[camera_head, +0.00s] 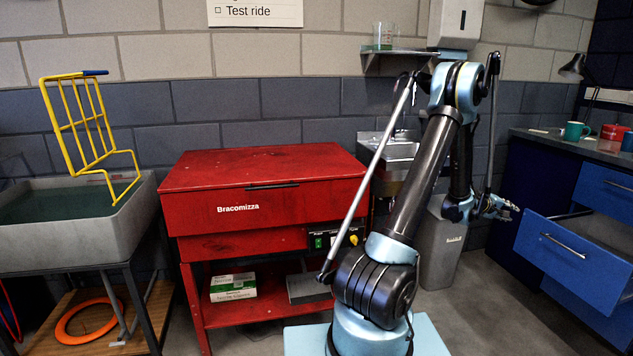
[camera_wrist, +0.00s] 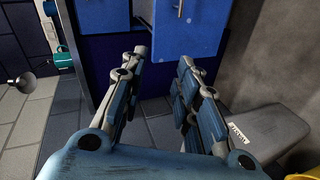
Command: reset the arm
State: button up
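My arm stands in the middle of the head view, raised and bent over, with its end hanging on the right side. My gripper (camera_head: 507,208) is in the air between the grey bin and the blue cabinet. In the wrist view my gripper (camera_wrist: 160,70) has its two fingers spread apart with nothing between them. Floor tiles and blue cabinet fronts show beyond the gap.
A blue drawer (camera_head: 570,265) is pulled out of the cabinet, right of my gripper. The grey bin (camera_head: 440,250) stands left of it. A teal mug (camera_head: 574,131) is on the counter. A red parts washer (camera_head: 250,190) stands left of my arm.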

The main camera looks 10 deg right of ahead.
jog(key=w+a+r+y, duration=0.25)
jog(key=a+r, duration=0.35)
jog(key=a, duration=0.4)
jog(key=s+a+r+m+t+y, duration=0.1)
jog(key=a+r+y, duration=0.15)
jog(key=a, duration=1.15)
jog(key=s+a+r+t+y, duration=0.1)
jog(key=a+r, duration=0.3)
jog(key=a, duration=0.9)
jog(key=s+a+f+y, duration=0.1)
jog(key=s+a+y, duration=0.1)
jog(key=s+a, duration=0.5)
jog(key=s+a+y, duration=0.2)
jog(key=s+a, duration=0.1)
jog(key=a, duration=0.8)
jog(key=s+a+f+g+y, duration=0.1)
jog(key=s+a+f+y, duration=0.1)
jog(key=s+a, duration=0.5)
jog(key=s+a+f+n+g+y, duration=0.1)
jog(key=s+a+f, duration=0.4)
jog(key=s+a, duration=0.2)
jog(key=shift+s+a+y, duration=0.35)
jog(key=shift+s+y, duration=0.05)
jog(key=shift+s, duration=0.8)
